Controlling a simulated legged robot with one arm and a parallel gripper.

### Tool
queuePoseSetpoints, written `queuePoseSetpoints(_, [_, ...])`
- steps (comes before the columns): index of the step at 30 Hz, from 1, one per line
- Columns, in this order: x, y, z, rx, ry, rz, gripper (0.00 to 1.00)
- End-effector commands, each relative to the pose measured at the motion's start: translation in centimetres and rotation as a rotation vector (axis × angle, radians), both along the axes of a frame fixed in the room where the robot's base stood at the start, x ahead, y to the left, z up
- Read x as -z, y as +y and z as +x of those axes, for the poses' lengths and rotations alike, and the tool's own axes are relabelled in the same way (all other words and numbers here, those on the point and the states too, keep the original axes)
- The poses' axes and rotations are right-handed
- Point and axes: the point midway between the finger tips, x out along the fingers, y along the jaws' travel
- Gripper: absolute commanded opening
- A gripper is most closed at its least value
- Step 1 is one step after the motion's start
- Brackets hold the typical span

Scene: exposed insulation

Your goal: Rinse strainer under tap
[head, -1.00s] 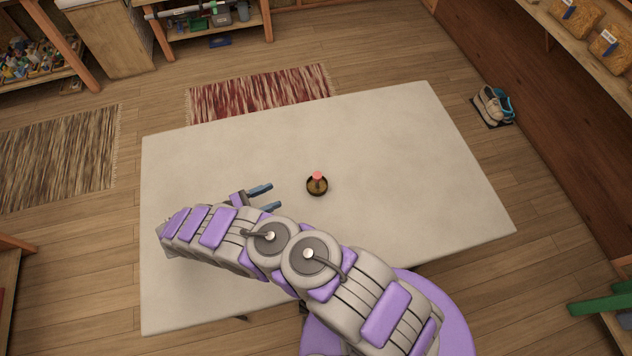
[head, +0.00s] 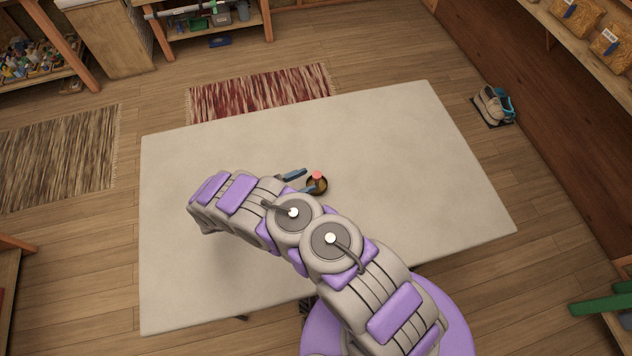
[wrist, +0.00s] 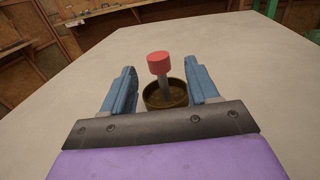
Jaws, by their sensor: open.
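A small round dark cup-like object with a brown inside (head: 317,186) stands on the pale table; it also shows in the wrist view (wrist: 165,97). A grey stem with a red cap (wrist: 159,64) rises from it. I cannot tell whether this is the strainer. No tap can be made out. My gripper (head: 300,182) is open at the left side of the cup. In the wrist view its two blue fingers (wrist: 164,88) stand to the left and right of the cup and stem, with gaps on both sides. Part of the gripper is hidden behind my arm in the head view.
The pale table (head: 420,160) is otherwise bare, with free room around the cup. A red-striped rug (head: 258,92) lies on the floor beyond it. Shoes (head: 493,104) stand on the floor to the right, and shelves line the room's edges.

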Motion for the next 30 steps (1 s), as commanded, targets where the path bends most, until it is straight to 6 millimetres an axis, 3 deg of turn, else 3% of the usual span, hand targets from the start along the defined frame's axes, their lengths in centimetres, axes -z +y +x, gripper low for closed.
queuePoseSetpoints(10, [-0.2, -4.0, 1.9, 0.002, 0.0, -0.002, 0.59])
queuePoseSetpoints(20, [-0.3, -4.5, 2.1, 0.0, 0.0, 0.0, 0.58])
queuePoseSetpoints(30, [-0.2, -4.5, 2.1, 0.0, 0.0, 0.0, 0.26])
